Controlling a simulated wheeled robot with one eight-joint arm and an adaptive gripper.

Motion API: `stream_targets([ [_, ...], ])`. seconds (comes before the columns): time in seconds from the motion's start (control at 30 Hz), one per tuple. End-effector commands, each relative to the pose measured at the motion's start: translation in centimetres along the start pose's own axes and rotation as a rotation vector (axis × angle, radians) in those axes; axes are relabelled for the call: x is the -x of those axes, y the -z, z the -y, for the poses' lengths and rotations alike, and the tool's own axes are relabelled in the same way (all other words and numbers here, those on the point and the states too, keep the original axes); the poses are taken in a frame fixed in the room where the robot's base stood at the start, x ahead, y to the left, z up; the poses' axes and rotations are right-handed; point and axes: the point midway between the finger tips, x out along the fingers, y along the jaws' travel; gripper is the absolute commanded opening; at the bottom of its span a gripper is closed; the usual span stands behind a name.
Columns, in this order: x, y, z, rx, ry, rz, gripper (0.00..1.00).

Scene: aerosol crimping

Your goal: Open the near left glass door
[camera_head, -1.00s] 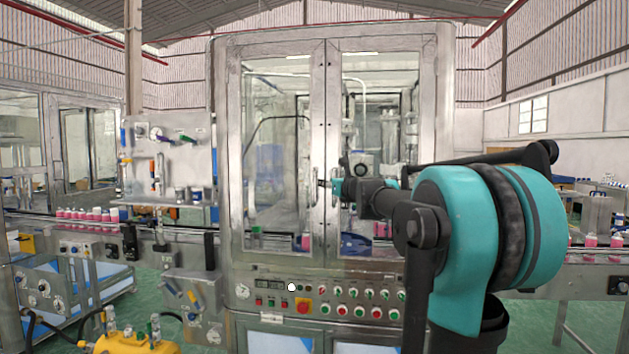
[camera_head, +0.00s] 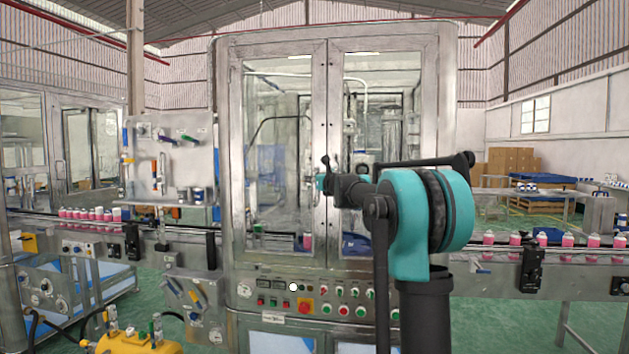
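The near left glass door (camera_head: 278,215) is the left of two metal-framed glass doors on the machine cabinet in front of me. It looks shut, flush with the right glass door (camera_head: 385,95). Its handle (camera_head: 308,188) is on its right edge, near the middle seam, and is partly hard to make out. My gripper (camera_head: 322,175) is small and dark with a turquoise part, at the height of the handle and just right of it in the picture. Whether it touches the handle, and how its fingers stand, cannot be told.
A control panel with buttons (camera_head: 340,300) lies below the doors. A conveyor with pink bottles (camera_head: 540,240) runs out to the right, another with pink bottles (camera_head: 90,214) to the left. A yellow unit (camera_head: 130,345) stands on the green floor at lower left.

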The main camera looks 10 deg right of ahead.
Motion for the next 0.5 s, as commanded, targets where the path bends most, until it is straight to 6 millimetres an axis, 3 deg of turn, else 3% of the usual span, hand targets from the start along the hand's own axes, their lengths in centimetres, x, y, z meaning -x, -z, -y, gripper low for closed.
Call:
stream_targets([
  [0.17,0.00,0.00,-0.01,0.000,0.000,0.000,0.32],
  [0.43,0.02,-0.01,-0.02,0.000,0.000,0.000,0.01],
  [0.5,0.02,-0.01,-0.02,0.000,0.000,0.000,0.00],
])
